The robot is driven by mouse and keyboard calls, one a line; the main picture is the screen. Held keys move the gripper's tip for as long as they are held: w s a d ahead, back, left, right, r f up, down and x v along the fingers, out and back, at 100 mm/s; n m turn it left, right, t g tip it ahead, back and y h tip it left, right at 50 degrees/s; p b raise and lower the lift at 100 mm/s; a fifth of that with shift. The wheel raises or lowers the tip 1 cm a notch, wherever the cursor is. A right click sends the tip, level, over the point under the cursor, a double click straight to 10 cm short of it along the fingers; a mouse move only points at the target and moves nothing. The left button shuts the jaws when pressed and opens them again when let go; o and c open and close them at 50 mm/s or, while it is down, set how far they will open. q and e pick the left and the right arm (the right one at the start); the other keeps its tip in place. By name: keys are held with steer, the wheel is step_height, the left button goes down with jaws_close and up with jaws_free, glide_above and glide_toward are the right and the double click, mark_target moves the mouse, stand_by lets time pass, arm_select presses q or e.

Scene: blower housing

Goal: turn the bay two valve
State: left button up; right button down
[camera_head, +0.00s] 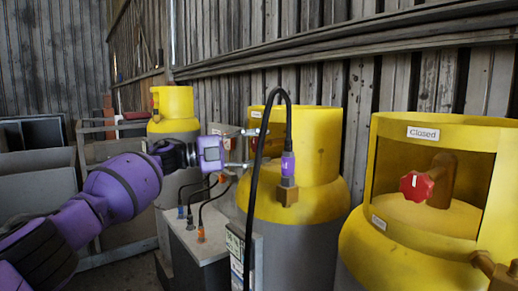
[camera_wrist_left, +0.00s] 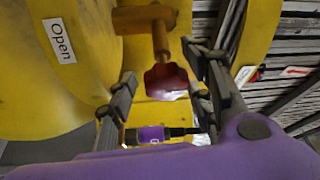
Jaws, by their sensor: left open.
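My left gripper (camera_head: 257,148) reaches in from the left to the yellow-topped middle cylinder (camera_head: 318,150). It is open, with its two fingers apart at the left side of the cylinder's collar. In the left wrist view a dark red valve knob (camera_wrist_left: 166,80) on a brass stem (camera_wrist_left: 160,40) lies between the open fingers, with no clear grip on it. A white "Open" label (camera_wrist_left: 59,41) is on the yellow collar there. The middle cylinder's knob is hidden in the head view. No bay number is readable. My right gripper is not in view.
The right cylinder (camera_head: 390,248) has a red knob (camera_head: 417,186) and a "Closed" label (camera_head: 423,133). A black hose (camera_head: 256,170) loops in front of the middle cylinder to a purple connector (camera_head: 288,166). Short hoses stand on a grey box (camera_head: 205,245). Another cylinder (camera_head: 175,104) stands farther back.

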arm_select(q)
steer(key=v, duration=1.1)
steer(key=shift+a, duration=0.4)
steer(key=shift+s+f, duration=0.1)
